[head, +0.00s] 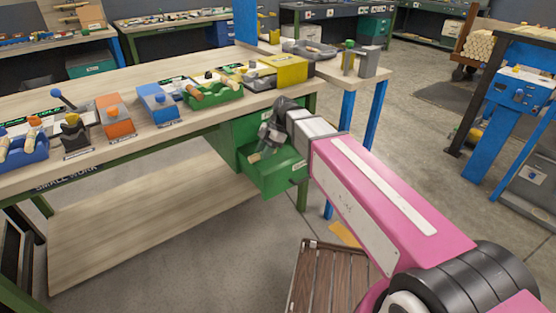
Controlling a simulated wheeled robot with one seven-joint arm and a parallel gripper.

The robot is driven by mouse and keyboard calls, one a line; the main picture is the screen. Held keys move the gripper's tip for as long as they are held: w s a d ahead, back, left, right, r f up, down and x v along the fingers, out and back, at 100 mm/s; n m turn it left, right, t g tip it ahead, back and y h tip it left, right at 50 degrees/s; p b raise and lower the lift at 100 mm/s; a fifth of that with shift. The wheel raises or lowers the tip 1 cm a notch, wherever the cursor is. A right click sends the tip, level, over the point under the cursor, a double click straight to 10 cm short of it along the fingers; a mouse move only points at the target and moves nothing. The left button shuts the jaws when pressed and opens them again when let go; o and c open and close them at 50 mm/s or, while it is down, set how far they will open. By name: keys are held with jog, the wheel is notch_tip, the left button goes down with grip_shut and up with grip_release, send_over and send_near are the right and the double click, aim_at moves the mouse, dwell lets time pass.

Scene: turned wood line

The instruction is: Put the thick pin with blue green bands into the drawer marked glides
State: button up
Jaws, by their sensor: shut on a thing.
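My gripper (262,148) is at the bench's right end, over an open green drawer (280,178) that is pulled out below the bench top. The gripper is shut on a small light wooden piece (256,156), seemingly the pin. Its bands are too small to make out, and the gripper partly hides it. The piece is above or just within the drawer's mouth; I cannot tell which. A pale label shows on the drawer's front, but I cannot read it.
The wooden bench top (150,140) holds an orange bin (115,120), a blue bin (157,104), a green tray (213,95) with wooden turned pieces and a yellow box (285,72). A slatted wooden pallet (330,280) lies on the floor. Open floor is at the right.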

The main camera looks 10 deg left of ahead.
jog(key=w+d+f, duration=0.1)
jog(key=w+f, duration=0.1)
jog(key=w, duration=0.1)
jog(key=w+d+f, duration=0.2)
jog(key=w, duration=0.1)
jog(key=w+d+f, duration=0.2)
jog(key=shift+w+d, duration=0.15)
jog(key=shift+w, duration=0.25)
jog(key=shift+f, duration=2.05)
jog(key=shift+f, duration=0.6)
jog(key=o, duration=0.9)
jog(key=shift+r, duration=0.55)
jog(key=v, duration=1.2)
jog(key=shift+r, duration=0.1)
